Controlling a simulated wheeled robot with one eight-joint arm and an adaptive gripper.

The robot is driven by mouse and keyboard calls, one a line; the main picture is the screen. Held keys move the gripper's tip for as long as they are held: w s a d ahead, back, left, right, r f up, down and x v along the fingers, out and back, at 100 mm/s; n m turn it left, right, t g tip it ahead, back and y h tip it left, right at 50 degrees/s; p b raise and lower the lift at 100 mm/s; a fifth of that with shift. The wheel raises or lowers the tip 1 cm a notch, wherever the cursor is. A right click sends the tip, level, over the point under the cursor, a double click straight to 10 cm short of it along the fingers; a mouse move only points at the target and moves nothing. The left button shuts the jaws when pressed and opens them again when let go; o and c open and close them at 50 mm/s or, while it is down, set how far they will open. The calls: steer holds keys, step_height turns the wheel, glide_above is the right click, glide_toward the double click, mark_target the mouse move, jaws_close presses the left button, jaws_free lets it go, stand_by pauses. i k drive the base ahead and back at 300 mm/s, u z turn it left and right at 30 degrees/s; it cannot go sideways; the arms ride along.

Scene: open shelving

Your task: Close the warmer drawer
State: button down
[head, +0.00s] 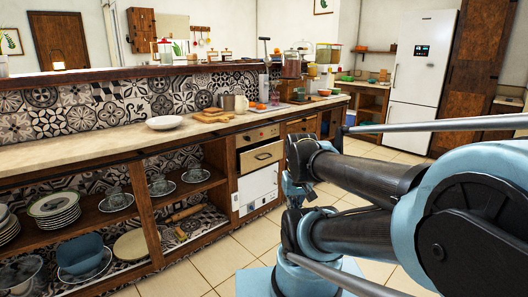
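Open shelving on the left holds stacked plates (54,208), a blue bowl (80,254) and glass cups. The countertop carries a white bowl (164,122) and a metal pot (241,104). A white fridge (421,70) stands at the back right. Tiled floor (215,265) is clear before the counter.

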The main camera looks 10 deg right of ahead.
mark_target(252, 157)
steer(key=i, duration=0.95)
